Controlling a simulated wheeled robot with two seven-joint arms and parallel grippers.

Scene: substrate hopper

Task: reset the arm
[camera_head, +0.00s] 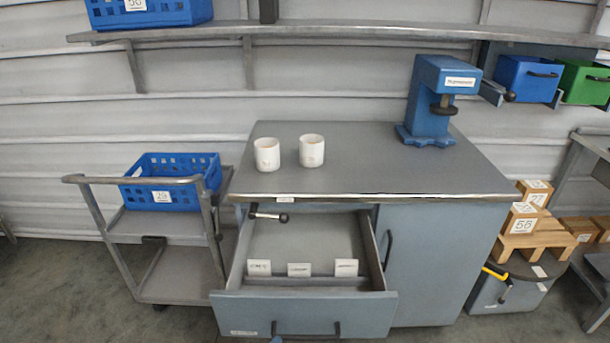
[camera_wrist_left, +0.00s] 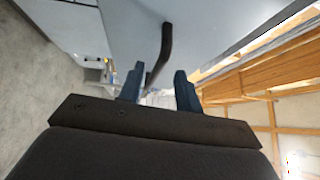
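My left gripper (camera_wrist_left: 160,88) shows in the left wrist view with its two blue fingers apart. A dark curved handle (camera_wrist_left: 166,48) on a grey-blue panel runs into the gap between them; the fingers are not closed on it. In the head view the cabinet drawer (camera_head: 227,311) is pulled open, and its front has a dark handle (camera_head: 306,334). A small blue tip at the bottom edge beside this handle may be a fingertip of mine. My right gripper is not in view.
Two white cups (camera_head: 267,154) (camera_head: 311,150) and a blue press-like device (camera_head: 430,105) stand on the cabinet top (camera_head: 370,160). The drawer holds several small white labels. A trolley (camera_head: 180,277) with a blue crate (camera_head: 160,197) stands left; boxes (camera_head: 523,218) stand right.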

